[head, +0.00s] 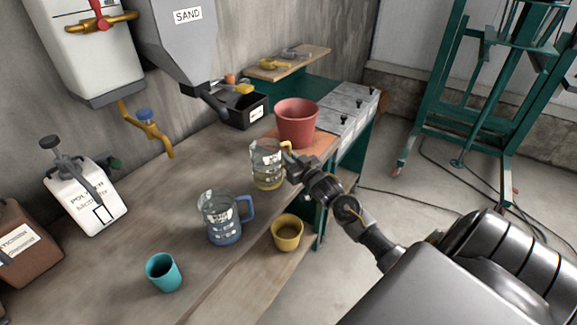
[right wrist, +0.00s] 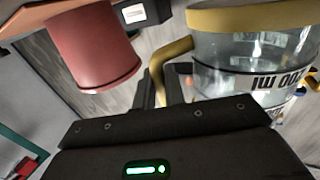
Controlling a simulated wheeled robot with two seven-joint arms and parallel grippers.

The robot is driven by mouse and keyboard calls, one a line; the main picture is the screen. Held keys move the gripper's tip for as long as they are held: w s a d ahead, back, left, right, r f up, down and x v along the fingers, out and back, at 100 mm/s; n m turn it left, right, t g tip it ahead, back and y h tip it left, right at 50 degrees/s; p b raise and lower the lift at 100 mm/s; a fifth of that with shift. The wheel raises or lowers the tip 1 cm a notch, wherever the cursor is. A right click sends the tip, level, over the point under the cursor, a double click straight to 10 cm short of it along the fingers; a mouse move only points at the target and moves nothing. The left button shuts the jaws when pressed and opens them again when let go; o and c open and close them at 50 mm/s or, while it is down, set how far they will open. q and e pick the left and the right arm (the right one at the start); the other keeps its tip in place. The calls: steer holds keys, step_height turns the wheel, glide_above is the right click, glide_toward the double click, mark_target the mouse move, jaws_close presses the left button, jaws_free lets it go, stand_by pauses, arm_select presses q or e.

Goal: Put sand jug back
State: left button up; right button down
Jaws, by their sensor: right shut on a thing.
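The sand jug is a clear measuring jug (head: 267,166) with a yellow rim and handle, near the right edge of the workbench in the head view. It shows large in the right wrist view (right wrist: 250,65), with printed marks on its side. My right gripper (head: 293,165) is shut on the jug's yellow handle (right wrist: 165,62). The jug looks upright; I cannot tell whether its base touches the bench. The hopper labelled SAND (head: 180,45) hangs on the wall behind. My left gripper does not show.
A red pot (head: 296,122) stands just behind the jug. A blue-handled jug (head: 222,217), a yellow cup (head: 287,232) and a teal cup (head: 163,272) are nearer. A black bin (head: 246,112) stands farther back. A white polymer can (head: 88,200) stands at left.

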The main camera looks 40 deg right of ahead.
steer(key=shift+s+f, duration=0.1)
steer(key=shift+f, duration=1.75)
steer(key=c, duration=1.5)
jaws_free()
steer(key=shift+f, duration=0.1)
